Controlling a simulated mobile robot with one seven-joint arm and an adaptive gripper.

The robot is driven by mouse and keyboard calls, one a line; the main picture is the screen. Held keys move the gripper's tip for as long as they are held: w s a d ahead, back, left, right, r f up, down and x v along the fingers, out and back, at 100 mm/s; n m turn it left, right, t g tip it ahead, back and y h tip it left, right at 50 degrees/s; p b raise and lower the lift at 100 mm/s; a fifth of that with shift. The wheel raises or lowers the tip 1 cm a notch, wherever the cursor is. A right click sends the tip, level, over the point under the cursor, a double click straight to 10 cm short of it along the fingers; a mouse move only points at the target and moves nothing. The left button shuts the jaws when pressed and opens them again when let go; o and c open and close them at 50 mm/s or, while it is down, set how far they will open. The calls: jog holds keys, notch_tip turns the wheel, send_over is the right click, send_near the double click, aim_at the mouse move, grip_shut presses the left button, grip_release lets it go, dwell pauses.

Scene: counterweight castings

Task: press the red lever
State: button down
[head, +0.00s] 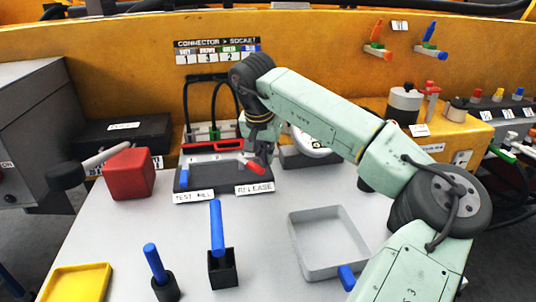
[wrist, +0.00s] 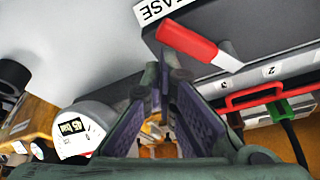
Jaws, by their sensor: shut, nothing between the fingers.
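The red lever (head: 256,167) sits on a dark box, beside a white label reading RELEASE (head: 255,188). In the wrist view the red lever (wrist: 188,42) has a pale metal shank and lies just beyond my fingertips. My gripper (head: 262,157) points down over the lever's handle and partly covers it. In the wrist view my gripper (wrist: 164,72) is shut, with nothing between its fingers. The fingertips look very close to the lever. I cannot tell whether they touch it.
A blue lever (head: 184,177) stands by the TEST label on the same box. A red block (head: 129,173), a grey tray (head: 291,238), blue-handled tools in black holders (head: 222,268) and a yellow tray (head: 107,268) occupy the table. A round gauge (wrist: 80,133) is beside my gripper.

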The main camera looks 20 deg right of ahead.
aim_at(256, 169)
jog(key=shift+s+a, duration=0.7)
jog(key=shift+a, duration=0.25)
jog(key=shift+s+a+b, duration=0.2)
jog(key=shift+a, duration=0.3)
jog(key=shift+s+a+b, duration=0.15)
jog(key=shift+a, duration=0.4)
